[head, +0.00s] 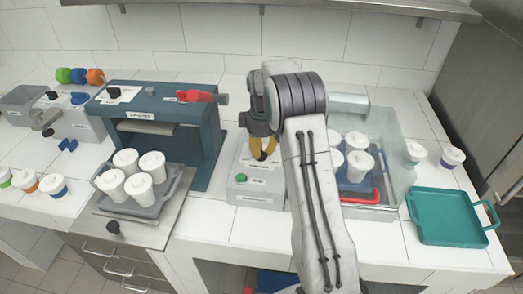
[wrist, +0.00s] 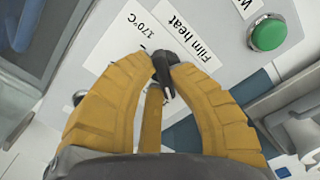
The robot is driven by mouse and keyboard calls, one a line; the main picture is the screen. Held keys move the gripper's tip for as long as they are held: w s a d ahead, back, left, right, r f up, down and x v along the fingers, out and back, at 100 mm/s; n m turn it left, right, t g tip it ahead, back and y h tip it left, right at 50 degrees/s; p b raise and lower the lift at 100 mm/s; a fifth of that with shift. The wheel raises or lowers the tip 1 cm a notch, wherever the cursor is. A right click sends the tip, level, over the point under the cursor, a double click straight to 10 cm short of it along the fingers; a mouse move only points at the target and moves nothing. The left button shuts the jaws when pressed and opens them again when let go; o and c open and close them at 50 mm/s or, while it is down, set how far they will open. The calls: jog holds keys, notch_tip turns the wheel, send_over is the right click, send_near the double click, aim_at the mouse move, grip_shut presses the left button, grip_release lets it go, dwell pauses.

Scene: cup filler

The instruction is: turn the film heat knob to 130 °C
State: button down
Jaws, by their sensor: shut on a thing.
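My gripper (head: 264,150) points down over a light grey control box (head: 258,192) in the head view. The fingers cover part of the dial, so other marks and the knob's exact setting cannot be read. A green button (wrist: 268,34) sits on the same panel, and it also shows in the head view (head: 241,178).
A blue-grey machine (head: 160,118) with a red handle (head: 195,96) stands left of the box. A clear-walled enclosure (head: 385,140) with white cups stands right, behind my arm. A grey tray of cups (head: 150,208) is front left; an empty teal tray (head: 447,216) is far right.

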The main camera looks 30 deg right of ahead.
aim_at(262, 151)
jog(key=m, duration=0.5)
jog(key=shift+s+f, duration=0.1)
jog(key=shift+s, duration=0.05)
jog(key=shift+m, duration=0.4)
jog(key=c, duration=1.1)
grip_release()
notch_tip(262, 151, up, 12)
jog(key=shift+r, duration=0.1)
dwell(0.4)
